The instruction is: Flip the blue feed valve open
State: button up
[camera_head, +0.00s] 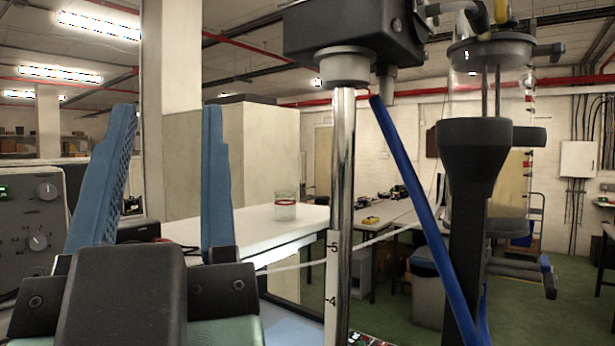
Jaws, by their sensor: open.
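My gripper (168,120) is at the left, its two ribbed blue fingers pointing up and standing wide apart with nothing between them. At the right a clear upright cylinder (462,98) with dark end caps stands behind a black clamp (475,150). A long blue tube (405,170) slants down to the right from under the dark block. Small dark fittings with blue parts (547,266) sit low beside the cylinder; I cannot tell whether one is the feed valve or how it is set. My gripper is well left of them, touching none.
A shiny metal post (342,180) with a number scale rises between my gripper and the cylinder, under a dark block (352,28). A grey instrument box (32,215) with knobs is at the far left. A glass beaker (285,208) stands on a white bench behind.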

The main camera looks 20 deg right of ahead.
aim_at(545, 263)
jog(key=l+z, duration=0.15)
jog(key=z, duration=0.3)
jog(key=i+l+z, duration=0.1)
jog(key=z, duration=0.3)
jog(key=i+l+z, duration=0.1)
jog(key=z, duration=0.35)
